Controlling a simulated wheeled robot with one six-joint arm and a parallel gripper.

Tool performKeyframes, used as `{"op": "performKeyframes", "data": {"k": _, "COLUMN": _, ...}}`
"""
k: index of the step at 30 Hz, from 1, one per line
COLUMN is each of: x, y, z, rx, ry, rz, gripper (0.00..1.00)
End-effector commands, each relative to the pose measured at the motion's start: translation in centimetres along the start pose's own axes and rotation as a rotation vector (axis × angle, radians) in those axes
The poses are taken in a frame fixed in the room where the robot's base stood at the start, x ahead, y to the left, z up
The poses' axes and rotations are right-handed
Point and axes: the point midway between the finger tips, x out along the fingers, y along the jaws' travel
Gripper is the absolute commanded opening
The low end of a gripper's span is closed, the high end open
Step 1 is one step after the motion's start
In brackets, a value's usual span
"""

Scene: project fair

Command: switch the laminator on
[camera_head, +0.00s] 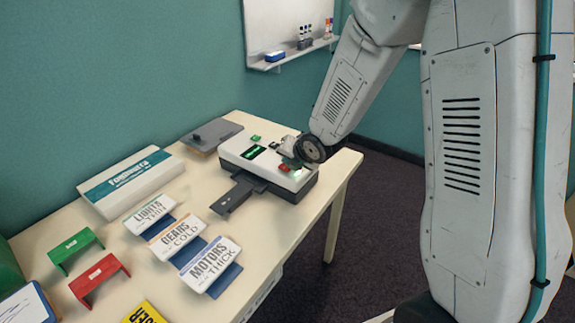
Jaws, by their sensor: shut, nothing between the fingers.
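The laminator (240,151) is a white-topped machine with a dark base at the right part of the table. A dark tray (232,197) sticks out of its front. Its top carries a green panel (254,152) and, near the right end, a small red part (284,168) that looks like a switch. My gripper (288,158) is shut and empty, low over the right end of the laminator, right by the red part. The wrist hides some of that end. I cannot tell whether the fingers touch it.
On the cream table (110,255) lie a Foguard-like white-and-teal box (130,182), a grey flat device (212,135), several label cards on blue stands, including MOTORS (210,264), and green (75,248) and red (99,276) brackets. A whiteboard (283,25) hangs behind.

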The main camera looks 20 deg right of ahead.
Motion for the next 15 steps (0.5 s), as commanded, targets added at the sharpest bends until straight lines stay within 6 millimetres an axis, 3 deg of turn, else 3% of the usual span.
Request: {"op": "performKeyframes", "data": {"k": 15, "x": -0.85, "y": 0.65, "z": 0.66, "rx": -0.001, "ry": -0.001, "rz": 0.001, "gripper": 0.0}}
